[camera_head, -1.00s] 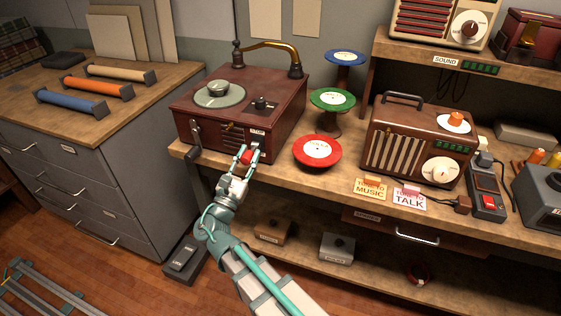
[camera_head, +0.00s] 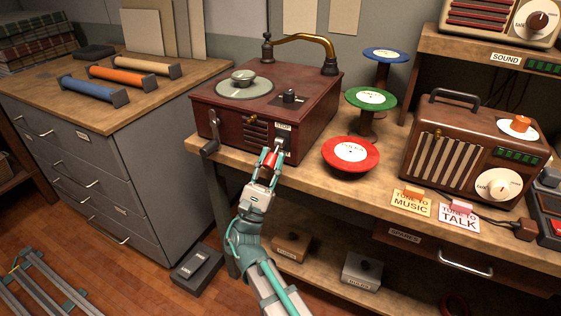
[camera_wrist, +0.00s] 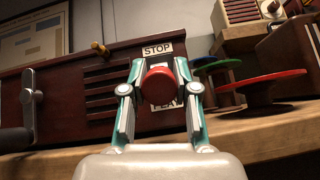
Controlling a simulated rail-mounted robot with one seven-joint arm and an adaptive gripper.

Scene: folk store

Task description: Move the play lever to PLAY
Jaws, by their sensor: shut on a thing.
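The dark red record player (camera_head: 225,128) stands on the bench with its front towards me. The play lever's red knob (camera_wrist: 160,88) sits on that front, below the STOP label (camera_wrist: 157,50). It covers part of the PLAY label (camera_wrist: 163,105). My gripper (camera_head: 270,156) is shut on the knob, with one teal finger on each side in the wrist view. The knob is partly covered by the fingers in the head view. The lever's stem is hidden behind the knob, so I cannot tell its exact setting.
A crank (camera_head: 210,147) sticks out left of my gripper. A red disc stand (camera_head: 351,155) is close on the right, with green (camera_head: 371,98) and blue (camera_head: 386,55) ones behind. A radio (camera_head: 465,150) stands farther right.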

